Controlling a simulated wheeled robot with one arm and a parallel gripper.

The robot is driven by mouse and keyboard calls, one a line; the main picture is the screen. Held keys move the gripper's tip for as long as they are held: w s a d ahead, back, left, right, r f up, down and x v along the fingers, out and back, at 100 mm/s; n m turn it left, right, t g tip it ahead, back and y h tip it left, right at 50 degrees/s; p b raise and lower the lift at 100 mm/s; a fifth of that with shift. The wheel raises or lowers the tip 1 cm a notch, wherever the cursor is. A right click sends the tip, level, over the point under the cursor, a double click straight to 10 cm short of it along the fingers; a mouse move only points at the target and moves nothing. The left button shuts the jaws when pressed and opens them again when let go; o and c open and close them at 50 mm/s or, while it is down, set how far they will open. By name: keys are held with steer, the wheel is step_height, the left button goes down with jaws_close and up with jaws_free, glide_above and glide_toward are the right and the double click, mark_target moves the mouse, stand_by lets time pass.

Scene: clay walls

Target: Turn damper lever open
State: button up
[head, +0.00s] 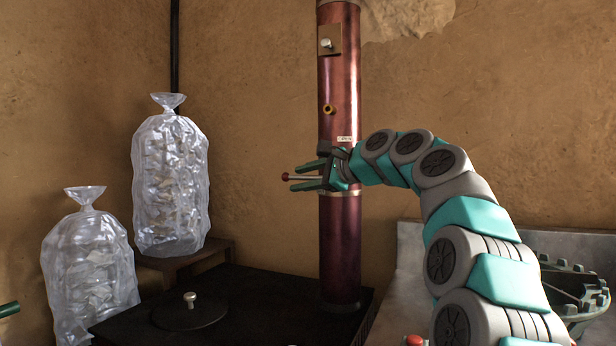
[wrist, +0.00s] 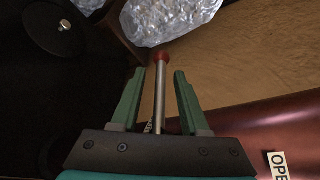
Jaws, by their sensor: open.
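The damper lever (head: 301,178) is a thin metal rod with a red ball end, sticking out to the left from the dark red flue pipe (head: 340,250). My gripper (head: 291,183) is at the pipe with its green fingers open. In the wrist view the lever rod (wrist: 160,95) runs between the two open fingers (wrist: 156,98), apart from both, and its red knob (wrist: 161,57) lies just beyond the tips. A white label (wrist: 277,164) in the wrist view shows letters reading "OPE". The lever's pivot is hidden behind my gripper.
Two clear plastic bags (head: 170,185) (head: 90,270) stand at the left, one on a wooden stand (head: 200,258). A black stove top (head: 250,300) with a round knobbed lid (head: 190,312) lies below. A grey bench with dark metal parts (head: 575,290) is at the right.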

steer(key=shift+w+a, duration=0.1)
steer(key=shift+a, duration=0.05)
jaws_close()
steer(key=shift+r, duration=0.1)
stand_by(1.2)
